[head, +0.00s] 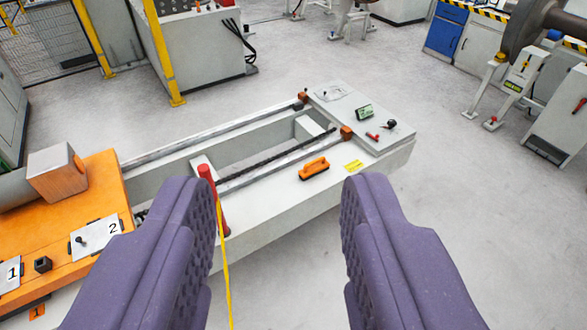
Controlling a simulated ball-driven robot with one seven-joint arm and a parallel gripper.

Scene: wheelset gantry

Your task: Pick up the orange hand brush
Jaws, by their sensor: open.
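The orange hand brush (314,168) lies on the near side of the pale machine bed (270,200), with dark bristles under its orange body. It is beyond my gripper (280,190), between the two purple fingers as seen in the head view. My gripper is open, its fingers wide apart, with nothing between them. The brush is fully visible and apart from both fingers.
A red cylinder (211,198) with a yellow strap stands left of the brush. An orange block (70,240) with numbered cards is at left. Floor (480,220) at right is clear.

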